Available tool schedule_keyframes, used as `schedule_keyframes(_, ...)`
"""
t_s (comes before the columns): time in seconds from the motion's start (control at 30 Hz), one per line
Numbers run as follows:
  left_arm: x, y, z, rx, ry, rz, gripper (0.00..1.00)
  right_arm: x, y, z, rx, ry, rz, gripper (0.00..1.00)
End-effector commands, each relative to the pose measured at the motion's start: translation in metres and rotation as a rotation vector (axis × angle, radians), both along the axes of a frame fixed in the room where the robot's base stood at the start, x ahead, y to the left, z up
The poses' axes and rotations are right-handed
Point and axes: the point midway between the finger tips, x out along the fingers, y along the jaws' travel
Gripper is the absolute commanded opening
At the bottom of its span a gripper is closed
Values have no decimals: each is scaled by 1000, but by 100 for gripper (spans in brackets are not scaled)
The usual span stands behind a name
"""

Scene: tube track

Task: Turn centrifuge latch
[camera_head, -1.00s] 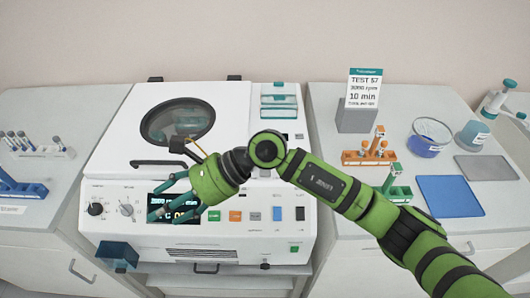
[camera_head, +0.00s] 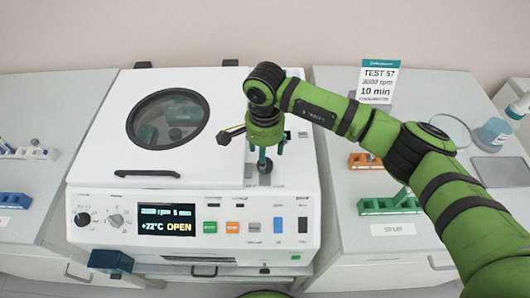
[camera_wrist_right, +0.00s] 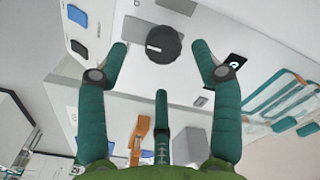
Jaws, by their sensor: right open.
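The white centrifuge (camera_head: 90,170) stands in the middle of the head view, its lid (camera_head: 225,130) lying down over the bowl. Its display (camera_head: 167,219) reads OPEN. The latch is a round dark knob (camera_wrist_right: 163,43) on the top face right of the lid; in the head view it is mostly hidden below my right gripper (camera_head: 265,158). My right gripper points down over the latch. In the right wrist view the gripper (camera_wrist_right: 160,47) is open, with fingertips on either side of the knob and gaps to it. My left gripper is not in view.
A blue-green bin (camera_head: 110,261) hangs at the front left of the centrifuge. On the right bench are an orange rack (camera_head: 362,160), a green rack (camera_head: 375,206) and a sign (camera_head: 377,82). My right arm crosses above them. Tube racks stand on the left bench.

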Motion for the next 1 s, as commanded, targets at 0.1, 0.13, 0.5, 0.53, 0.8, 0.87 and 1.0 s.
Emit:
schedule_keyframes(0.1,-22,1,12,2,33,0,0,-1,0,-15,0,3,-1,66)
schedule_keyframes(0.13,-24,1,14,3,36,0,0,-1,0,-19,0,4,-2,66)
schedule_keyframes(0.5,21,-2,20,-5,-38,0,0,0,0,-37,2,-1,0,66)
schedule_keyframes(0.53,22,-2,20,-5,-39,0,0,0,0,-37,2,-1,0,66)
schedule_keyframes(0.8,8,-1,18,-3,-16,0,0,0,0,-37,2,-1,0,9)
schedule_keyframes(0.87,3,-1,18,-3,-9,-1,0,0,0,-37,2,-1,0,9)
schedule_keyframes(1.0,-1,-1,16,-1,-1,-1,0,0,0,-37,2,-1,-7,9)
